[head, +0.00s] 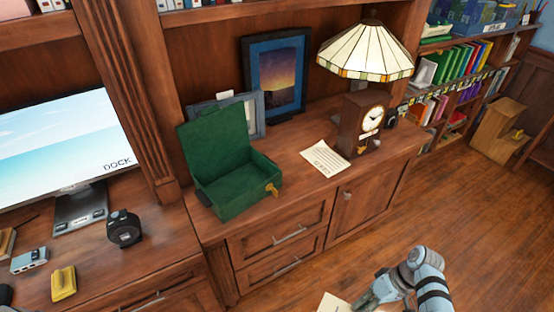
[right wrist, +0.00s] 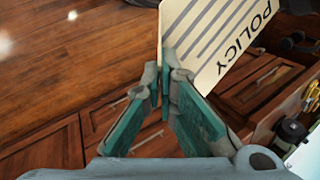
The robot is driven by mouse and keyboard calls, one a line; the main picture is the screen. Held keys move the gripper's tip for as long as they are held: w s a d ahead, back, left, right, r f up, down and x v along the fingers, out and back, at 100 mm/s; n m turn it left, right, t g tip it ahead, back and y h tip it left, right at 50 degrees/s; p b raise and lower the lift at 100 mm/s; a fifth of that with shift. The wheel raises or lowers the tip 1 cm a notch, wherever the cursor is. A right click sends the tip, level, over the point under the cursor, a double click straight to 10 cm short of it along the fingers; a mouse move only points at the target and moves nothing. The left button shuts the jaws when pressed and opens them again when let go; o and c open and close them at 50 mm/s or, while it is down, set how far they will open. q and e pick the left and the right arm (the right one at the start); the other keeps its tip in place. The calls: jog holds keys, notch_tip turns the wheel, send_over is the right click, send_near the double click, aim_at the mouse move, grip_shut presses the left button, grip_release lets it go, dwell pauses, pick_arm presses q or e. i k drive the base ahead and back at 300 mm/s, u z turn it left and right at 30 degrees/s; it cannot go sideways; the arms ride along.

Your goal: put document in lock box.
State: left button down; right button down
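The green lock box (head: 238,200) stands on the wooden cabinet with its lid (head: 212,147) raised, and its inside looks empty. A brass latch (head: 272,188) is on its front. My right gripper (right wrist: 166,82) is shut on a cream document (right wrist: 215,40) marked "POLICY", pinched near its edge. In the head view the right gripper (head: 362,300) is low at the bottom edge, in front of the cabinet and well away from the box. Only a corner of the held document (head: 332,304) shows there. My left gripper is not in view.
Another printed sheet (head: 325,158) lies on the cabinet right of the box. A clock (head: 360,125) and a lamp (head: 366,52) stand behind it. Picture frames (head: 277,75) stand behind the box. A monitor (head: 62,150) and small items are at left.

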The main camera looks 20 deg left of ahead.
aim_at(233, 192)
jog(key=u, duration=1.35)
jog(key=i, duration=0.2)
jog(key=z, duration=0.05)
